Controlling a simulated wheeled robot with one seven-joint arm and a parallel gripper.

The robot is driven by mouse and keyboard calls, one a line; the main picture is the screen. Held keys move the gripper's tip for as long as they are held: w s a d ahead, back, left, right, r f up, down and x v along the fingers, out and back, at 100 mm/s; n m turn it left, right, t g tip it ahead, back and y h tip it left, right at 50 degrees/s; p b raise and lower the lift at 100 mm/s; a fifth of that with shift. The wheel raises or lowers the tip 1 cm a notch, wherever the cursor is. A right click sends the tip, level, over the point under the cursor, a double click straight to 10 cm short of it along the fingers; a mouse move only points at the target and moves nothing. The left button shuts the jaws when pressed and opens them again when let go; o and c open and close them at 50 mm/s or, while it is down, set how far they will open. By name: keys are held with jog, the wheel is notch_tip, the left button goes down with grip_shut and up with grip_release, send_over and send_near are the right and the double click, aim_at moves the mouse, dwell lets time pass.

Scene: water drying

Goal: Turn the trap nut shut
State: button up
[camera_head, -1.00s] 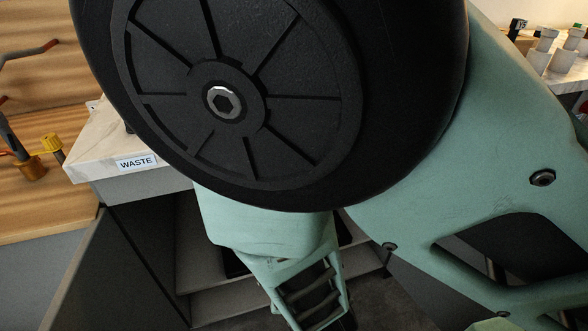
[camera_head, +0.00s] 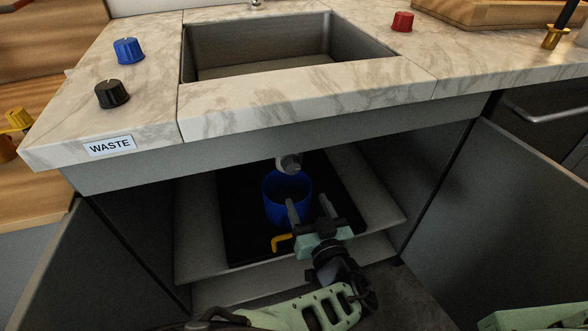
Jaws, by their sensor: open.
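The trap (camera_head: 289,162) shows as a short pale grey fitting under the sink, inside the open cabinet. Its nut cannot be told apart clearly at this size. My gripper (camera_head: 309,208) is in the cabinet, below and slightly right of the trap, in front of the blue bucket (camera_head: 273,202). Its two fingers point up and inward, spread apart with nothing seen between them. The fingers are apart from the trap in the picture. The bucket stands under the trap on a black mat (camera_head: 243,225).
Cabinet doors (camera_head: 495,220) stand open on both sides. A yellow hooked piece (camera_head: 281,242) lies left of my gripper. Above are the sink basin (camera_head: 260,50), a blue knob (camera_head: 128,50), a black knob (camera_head: 112,94), a red knob (camera_head: 402,21) and a WASTE label (camera_head: 109,146).

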aim_at(293, 170)
jog(key=x, duration=1.1)
jog(key=shift+w+a+f+b, duration=0.1)
jog(key=shift+w+b, duration=0.1)
jog(key=shift+b, duration=0.15)
jog(key=c, duration=1)
